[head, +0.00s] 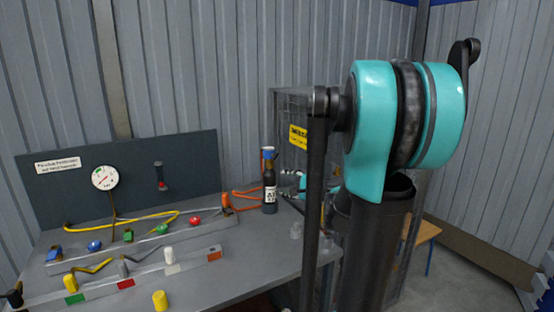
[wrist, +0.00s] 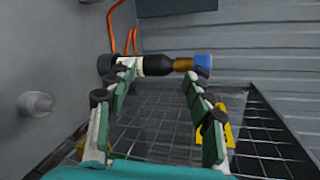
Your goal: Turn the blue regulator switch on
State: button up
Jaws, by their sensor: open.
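A dark cylinder (head: 269,190) with a white label and a blue top (head: 268,154) stands upright at the right back of the grey bench. In the wrist view the cylinder (wrist: 157,65) lies crosswise in the picture, with a brass-coloured neck (wrist: 183,64) and the blue top (wrist: 203,65) at its right end. My gripper (wrist: 157,76) is open and empty, its fingertips just short of the cylinder or at it; the exact gap cannot be told. In the head view my gripper (head: 296,184) is right of the cylinder, partly hidden by my arm.
The bench (head: 235,262) holds several coloured knobs, including a blue one (head: 95,246), on rails. A panel with a gauge (head: 105,178) stands behind. Orange hose (head: 246,192) runs beside the cylinder. A mesh cage with a yellow sign (head: 298,137) stands behind my gripper.

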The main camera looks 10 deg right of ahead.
jog(key=s+d+r+m+t, duration=0.1)
jog(key=d+r+m+t, duration=0.2)
jog(key=d+r+m, duration=0.15)
send_near(276, 157)
jog(key=shift+m+h, duration=0.25)
jog(key=shift+h, duration=0.05)
jog(key=x, duration=0.9)
jog(key=shift+w+a+r, duration=0.1)
jog(key=shift+a, duration=0.05)
jog(key=shift+c, duration=0.3)
jog(key=c, duration=1.1)
